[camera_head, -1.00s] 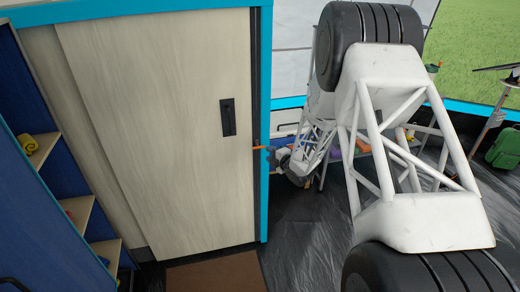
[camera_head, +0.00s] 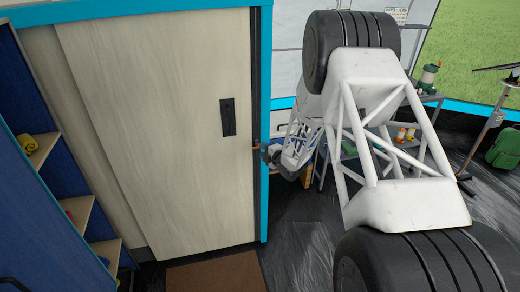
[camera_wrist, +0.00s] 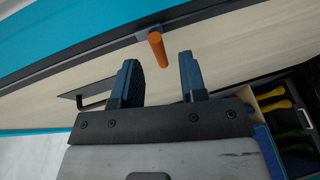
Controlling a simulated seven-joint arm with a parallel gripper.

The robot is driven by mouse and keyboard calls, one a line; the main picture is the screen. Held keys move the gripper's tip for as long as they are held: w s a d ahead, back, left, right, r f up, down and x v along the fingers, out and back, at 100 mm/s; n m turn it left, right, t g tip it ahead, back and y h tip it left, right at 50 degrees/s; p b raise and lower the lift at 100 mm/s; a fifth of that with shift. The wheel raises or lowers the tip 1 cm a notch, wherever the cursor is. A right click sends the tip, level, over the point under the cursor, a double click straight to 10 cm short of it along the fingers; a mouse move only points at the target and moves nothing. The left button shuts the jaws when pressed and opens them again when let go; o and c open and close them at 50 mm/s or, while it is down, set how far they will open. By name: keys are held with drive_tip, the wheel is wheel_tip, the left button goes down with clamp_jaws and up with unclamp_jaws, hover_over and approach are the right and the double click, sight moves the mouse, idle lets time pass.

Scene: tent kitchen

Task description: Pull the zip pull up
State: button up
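The zip pull is an orange rod (camera_wrist: 157,50) on a small grey slider (camera_wrist: 149,37) set on the dark zip strip beside the door panel. In the head view the orange pull (camera_head: 256,148) shows small at the right edge of the pale door. My gripper (camera_wrist: 159,60) is open, with a dark blue finger on each side of the pull in the wrist view. Gaps show between the pull and both fingers. In the head view my gripper (camera_head: 266,152) is right at the pull and partly covers it.
A pale sliding door (camera_head: 160,130) with a black recessed handle (camera_head: 228,117) stands left of the zip. A blue frame post (camera_head: 264,200) runs beside it. Blue shelves (camera_head: 60,165) are at the left. An open drawer with coloured handles (camera_wrist: 281,110) shows at the wrist view's right.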

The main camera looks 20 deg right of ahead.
drive_tip(key=shift+x, duration=1.5)
drive_tip(key=shift+c, duration=0.3)
clamp_jaws()
